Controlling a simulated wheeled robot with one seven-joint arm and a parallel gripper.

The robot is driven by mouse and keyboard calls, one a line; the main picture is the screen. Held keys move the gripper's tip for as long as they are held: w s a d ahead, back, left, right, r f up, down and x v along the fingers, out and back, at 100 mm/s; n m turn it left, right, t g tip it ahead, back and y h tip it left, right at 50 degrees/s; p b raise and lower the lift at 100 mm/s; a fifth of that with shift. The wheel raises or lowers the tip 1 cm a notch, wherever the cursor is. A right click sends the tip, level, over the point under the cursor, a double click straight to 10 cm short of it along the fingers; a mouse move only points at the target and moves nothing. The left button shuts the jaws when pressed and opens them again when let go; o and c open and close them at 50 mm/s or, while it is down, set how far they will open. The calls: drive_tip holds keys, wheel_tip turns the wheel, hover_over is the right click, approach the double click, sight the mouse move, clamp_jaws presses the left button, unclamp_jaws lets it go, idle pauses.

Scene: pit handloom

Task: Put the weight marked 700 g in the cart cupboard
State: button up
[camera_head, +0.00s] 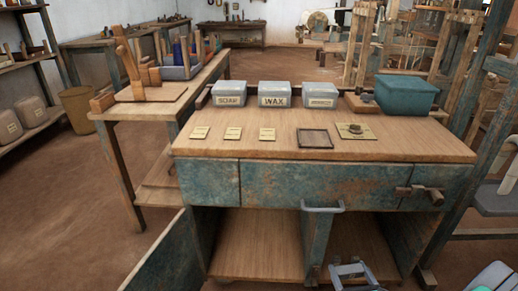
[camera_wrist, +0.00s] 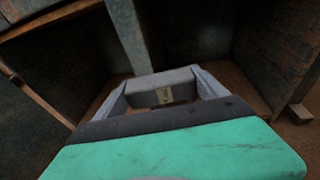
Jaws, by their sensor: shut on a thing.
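The cart cupboard (camera_head: 258,240) is open under the cart's drawers, with a wooden floor and a middle post between two compartments. Its left door (camera_head: 165,262) is swung out. My gripper (camera_head: 352,270) is low in front of the right compartment in the head view. In the wrist view my gripper (camera_wrist: 162,90) is shut on a grey block-shaped weight (camera_wrist: 145,84) with a small pale label facing the camera. The label is too small to read. The cupboard post (camera_wrist: 130,35) and dark compartment walls stand beyond it. I cannot tell whether the weight touches the floor.
The cart top (camera_head: 380,145) holds lidded boxes (camera_head: 274,94), small cards, a dark square frame (camera_head: 315,139) and a teal box (camera_head: 405,94). A grey handle (camera_head: 322,209) and a wooden knob (camera_head: 425,194) stick out in front. The left compartment floor looks bare.

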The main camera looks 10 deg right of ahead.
drive_tip(key=w+a+r+n+g+y, duration=0.1)
drive_tip(key=w+a+r+n+y, duration=0.3)
drive_tip(key=a+r, duration=0.5)
drive_tip(key=w+a+r+n+g+y, duration=0.1)
drive_tip(key=w+a+r+n+y, duration=0.35)
drive_tip(key=a, duration=0.75)
wheel_tip(320, 180, up, 37)
drive_tip(key=w+m+t+h+p, duration=0.1)
drive_tip(key=m+p, duration=0.3)
drive_tip(key=p, duration=2.7)
drive_tip(key=shift+w+h, duration=0.65)
drive_tip(key=shift+h, duration=0.1)
drive_tip(key=shift+d, duration=0.1)
